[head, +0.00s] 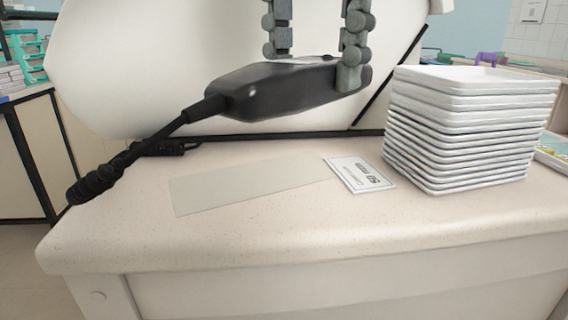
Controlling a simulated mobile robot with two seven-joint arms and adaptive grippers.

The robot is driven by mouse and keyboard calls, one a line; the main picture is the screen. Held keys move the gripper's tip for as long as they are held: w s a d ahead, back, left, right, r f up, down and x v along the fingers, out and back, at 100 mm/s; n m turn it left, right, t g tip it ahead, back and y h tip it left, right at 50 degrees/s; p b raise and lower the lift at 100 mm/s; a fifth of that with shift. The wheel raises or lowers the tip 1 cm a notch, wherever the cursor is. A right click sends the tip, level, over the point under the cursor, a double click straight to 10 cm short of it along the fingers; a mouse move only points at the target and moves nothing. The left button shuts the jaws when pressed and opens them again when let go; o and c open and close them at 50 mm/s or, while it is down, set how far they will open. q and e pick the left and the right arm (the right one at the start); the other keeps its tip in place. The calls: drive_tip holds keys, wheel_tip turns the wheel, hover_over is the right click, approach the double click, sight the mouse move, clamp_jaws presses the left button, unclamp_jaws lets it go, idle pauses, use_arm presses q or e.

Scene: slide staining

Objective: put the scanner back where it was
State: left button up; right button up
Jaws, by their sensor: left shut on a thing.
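The scanner (275,92) is a dark grey handheld body with a thick black cable end hanging down at the left. My left gripper (318,62) comes down from the top of the head view and is shut on the scanner. It holds the scanner in the air above the counter, tilted slightly. A pale flat rectangle (245,187) lies on the counter below the scanner. A small white printed card (359,175) lies at its right end. My right gripper is not in view.
A tall stack of white trays (465,130) stands on the counter at the right. The counter front (250,238) is clear. A large white rounded body stands behind the scanner. A small black item (165,147) lies at the counter's back left.

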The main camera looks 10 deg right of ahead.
use_arm(q)
drive_tip(key=w+a+f, duration=0.1)
drive_tip(key=w+f, duration=0.1)
drive_tip(key=w+a+f, duration=0.3)
drive_tip(key=w+f, duration=0.2)
drive_tip(key=shift+a, duration=0.15)
wheel_tip(320, 180, down, 4)
drive_tip(key=shift+w+a+r+b, duration=0.1)
drive_tip(key=shift+w+r+b, duration=0.05)
drive_tip(key=shift+r+b, duration=0.15)
drive_tip(key=shift+f, duration=0.3)
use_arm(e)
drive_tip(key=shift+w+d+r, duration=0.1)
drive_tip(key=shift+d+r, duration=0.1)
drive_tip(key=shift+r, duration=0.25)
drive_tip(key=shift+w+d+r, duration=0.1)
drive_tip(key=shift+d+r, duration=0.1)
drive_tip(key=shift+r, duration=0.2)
